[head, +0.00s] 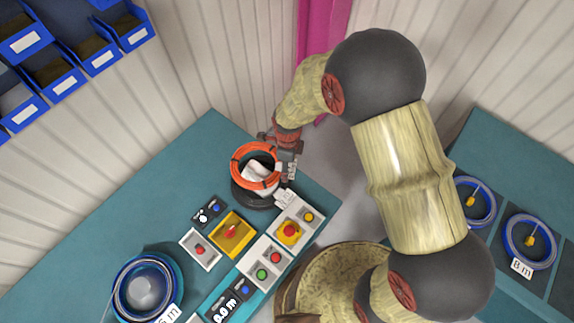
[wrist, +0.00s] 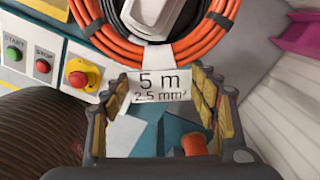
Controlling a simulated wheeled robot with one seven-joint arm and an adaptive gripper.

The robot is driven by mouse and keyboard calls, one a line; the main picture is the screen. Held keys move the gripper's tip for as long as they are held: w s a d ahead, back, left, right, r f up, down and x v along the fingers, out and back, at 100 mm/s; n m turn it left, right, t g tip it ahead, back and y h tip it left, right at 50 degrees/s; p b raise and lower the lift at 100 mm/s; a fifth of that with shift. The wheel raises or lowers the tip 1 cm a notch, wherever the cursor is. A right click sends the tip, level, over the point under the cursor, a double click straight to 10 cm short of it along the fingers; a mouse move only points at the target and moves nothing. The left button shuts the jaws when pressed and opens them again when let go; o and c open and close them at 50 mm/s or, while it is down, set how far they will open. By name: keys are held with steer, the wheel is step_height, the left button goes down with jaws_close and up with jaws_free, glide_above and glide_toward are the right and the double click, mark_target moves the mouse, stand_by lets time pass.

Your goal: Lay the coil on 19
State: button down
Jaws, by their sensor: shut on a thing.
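An orange cable coil (head: 235,163) shows at the far right part of the teal bench, over a black round base (head: 243,193) with a white hub (head: 258,175). My gripper (head: 283,150) is at the coil's right edge and shut on it. In the wrist view, orange strands (wrist: 95,42) run to the fingertips. A white tag (wrist: 163,86) reading "5 m 2.5 mm²" hangs between the fingers (wrist: 165,75). I cannot tell whether the coil rests on the base or hangs just above it. No number 19 is readable in either view.
A control strip with start, stop and emergency buttons (head: 288,230) lies in front of the base. A yellow switch box (head: 233,233) stands beside it. A blue coil (head: 120,290) is at lower left. More blue coils (head: 512,243) lie on the right bench. Blue bins (head: 60,70) hang upper left.

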steer(key=shift+w+f+b, duration=0.1)
steer(key=shift+f+b, duration=1.15)
steer(key=shift+f, duration=0.65)
steer(key=shift+f+b, duration=1.05)
steer(key=shift+f, duration=0.55)
steer(key=shift+f, duration=0.15)
steer(key=shift+f+b, duration=0.65)
steer(key=shift+f, duration=0.25)
steer(key=c, duration=0.5)
jaws_free()
